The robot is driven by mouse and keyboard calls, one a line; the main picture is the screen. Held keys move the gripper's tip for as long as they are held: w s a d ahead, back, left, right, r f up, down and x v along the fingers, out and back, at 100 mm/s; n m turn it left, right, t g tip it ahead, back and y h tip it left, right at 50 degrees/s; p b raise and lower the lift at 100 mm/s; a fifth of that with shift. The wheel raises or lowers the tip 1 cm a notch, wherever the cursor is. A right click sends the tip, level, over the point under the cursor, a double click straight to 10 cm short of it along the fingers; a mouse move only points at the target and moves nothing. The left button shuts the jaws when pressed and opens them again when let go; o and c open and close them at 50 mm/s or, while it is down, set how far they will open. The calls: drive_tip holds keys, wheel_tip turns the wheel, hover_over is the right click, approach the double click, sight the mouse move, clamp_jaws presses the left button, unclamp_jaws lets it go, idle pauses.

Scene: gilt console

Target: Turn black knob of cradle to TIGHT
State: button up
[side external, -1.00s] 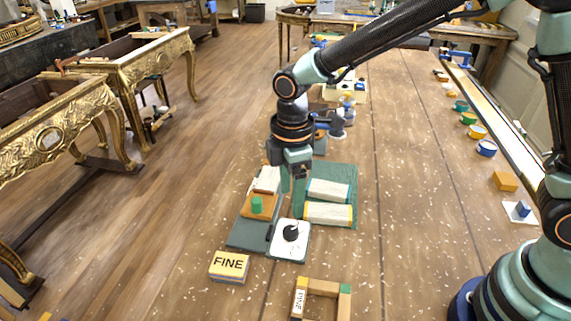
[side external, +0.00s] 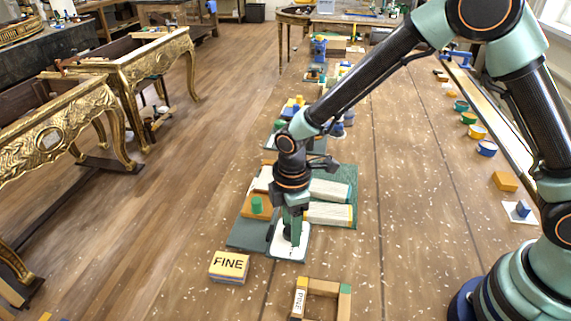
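The cradle (side external: 246,235) is a dark grey base on the bench with an orange-brown block and a green peg (side external: 257,205) on it. A white plate (side external: 291,249) at its right front corner carries the black knob, which is now mostly hidden by my gripper. My gripper (side external: 291,238) points down right over the knob, with its fingertips at knob height. I cannot tell whether the fingers touch or hold the knob. No TIGHT marking or pointer position is readable.
A block labelled FINE (side external: 229,266) stands in front of the cradle. A wooden frame (side external: 322,295) lies at front right. Pale, striped-edged blocks (side external: 328,213) rest on a green mat (side external: 352,180) behind. The bench to the right is largely clear.

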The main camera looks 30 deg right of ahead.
clamp_jaws()
drive_tip(key=shift+m, duration=0.3)
drive_tip(key=m, duration=1.3)
drive_tip(key=shift+m, duration=2.1)
